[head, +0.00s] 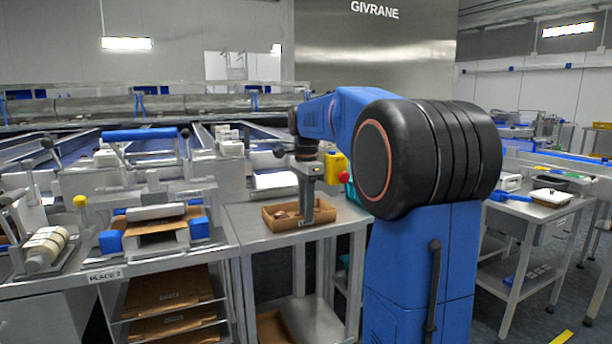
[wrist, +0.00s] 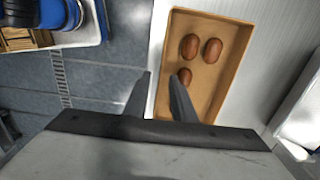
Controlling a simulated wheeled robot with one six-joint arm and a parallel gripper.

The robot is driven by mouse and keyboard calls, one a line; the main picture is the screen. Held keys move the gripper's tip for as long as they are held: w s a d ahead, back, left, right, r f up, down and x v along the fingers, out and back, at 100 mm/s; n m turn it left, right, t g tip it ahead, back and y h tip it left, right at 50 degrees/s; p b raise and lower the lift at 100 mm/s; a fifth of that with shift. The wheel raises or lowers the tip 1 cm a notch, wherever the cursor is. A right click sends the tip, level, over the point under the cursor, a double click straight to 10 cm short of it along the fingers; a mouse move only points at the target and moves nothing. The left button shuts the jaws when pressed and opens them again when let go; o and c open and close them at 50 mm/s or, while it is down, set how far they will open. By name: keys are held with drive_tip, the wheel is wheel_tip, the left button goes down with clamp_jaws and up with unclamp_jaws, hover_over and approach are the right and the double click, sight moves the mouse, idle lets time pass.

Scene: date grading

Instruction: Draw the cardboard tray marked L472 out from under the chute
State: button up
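A shallow brown cardboard tray (head: 272,222) rests on a steel table, right of the middle bench. In the wrist view the tray (wrist: 232,98) holds three brown dates (wrist: 189,46). A small mark shows on its near side in the head view, too small to read. My gripper (wrist: 160,76) is open and points down at the tray. In the wrist view one finger appears outside the tray's left wall and the other inside it, beside a date. I cannot tell whether either finger touches. My gripper also shows in the head view (head: 306,205).
A bench (head: 120,258) with rollers and blue-handled fixtures stands to the left, with flat cardboard on shelves (head: 165,292) below. A yellow box with a red button (head: 338,170) is close to my gripper. Bare steel tabletop (head: 250,240) lies in front of the tray.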

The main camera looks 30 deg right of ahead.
wheel_tip(320, 180, up, 15)
idle(0.4)
idle(0.4)
